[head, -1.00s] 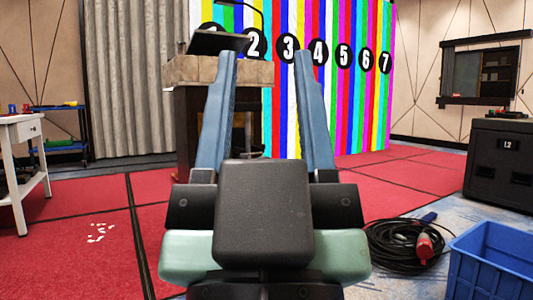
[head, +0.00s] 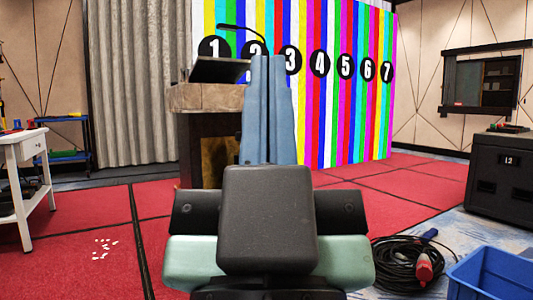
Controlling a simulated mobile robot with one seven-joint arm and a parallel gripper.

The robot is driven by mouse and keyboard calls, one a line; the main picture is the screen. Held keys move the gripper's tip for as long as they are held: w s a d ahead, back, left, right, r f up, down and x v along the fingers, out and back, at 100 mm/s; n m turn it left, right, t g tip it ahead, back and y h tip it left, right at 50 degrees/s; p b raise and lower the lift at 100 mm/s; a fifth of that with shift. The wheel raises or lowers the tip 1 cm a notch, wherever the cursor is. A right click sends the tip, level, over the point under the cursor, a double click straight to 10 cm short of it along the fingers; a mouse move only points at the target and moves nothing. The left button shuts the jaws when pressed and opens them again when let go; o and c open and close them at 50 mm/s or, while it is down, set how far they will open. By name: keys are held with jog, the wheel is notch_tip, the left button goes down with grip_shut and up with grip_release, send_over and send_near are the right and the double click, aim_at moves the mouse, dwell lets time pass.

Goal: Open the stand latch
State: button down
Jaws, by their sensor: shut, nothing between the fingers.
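My gripper (head: 268,62) is in the middle of the head view, its two long blue fingers pressed together and empty, pointing away from me. A dark stand (head: 203,140) with a pale stone-like top (head: 205,97) is beyond and to the left of the fingers. A slanted black panel (head: 220,69) with a thin curved lamp arm sits on it. The fingers overlap the stand's right edge in the picture; I cannot tell how far apart they are. I cannot make out a latch; the stand's right part is hidden behind my fingers.
A striped, numbered video wall (head: 340,110) stands at the back. A white table (head: 28,175) is at the left. A black case (head: 500,180), a coiled cable (head: 400,262) and a blue crate (head: 490,275) are at the right. The red floor (head: 65,220) at left is largely clear.

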notch_tip(320, 180, up, 59)
jog(key=p, duration=5.6)
jog(key=shift+w+r, duration=0.1)
